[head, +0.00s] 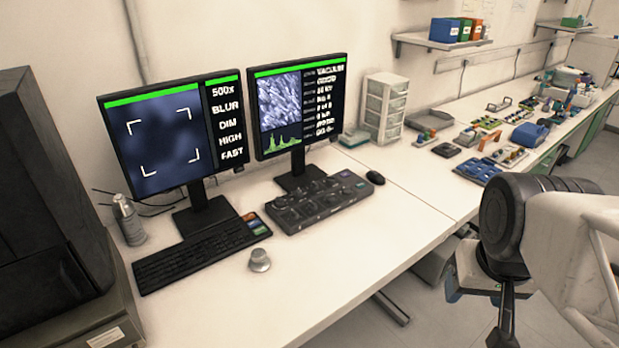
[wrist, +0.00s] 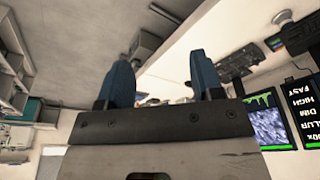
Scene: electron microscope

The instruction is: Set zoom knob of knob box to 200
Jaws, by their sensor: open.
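The knob box (head: 318,203) is a dark, flat control panel with several small knobs, lying on the desk in front of the right monitor. Its markings are too small to read, so I cannot tell which knob is zoom. The left monitor (head: 170,135) shows 500x, BLUR, DIM, HIGH and FAST beside a blurred picture. In the wrist view, my gripper (wrist: 160,82) is open and empty, its two blue fingers wide apart. It is clear of the knob box, which appears beyond the right finger (wrist: 236,64). My arm stands at the right of the head view.
A keyboard (head: 205,256), a round metal knob (head: 259,260) and a mouse (head: 375,177) lie near the box. The right monitor (head: 298,105) stands behind it. A drawer unit (head: 384,107) and several small trays are further right. The desk's front strip is clear.

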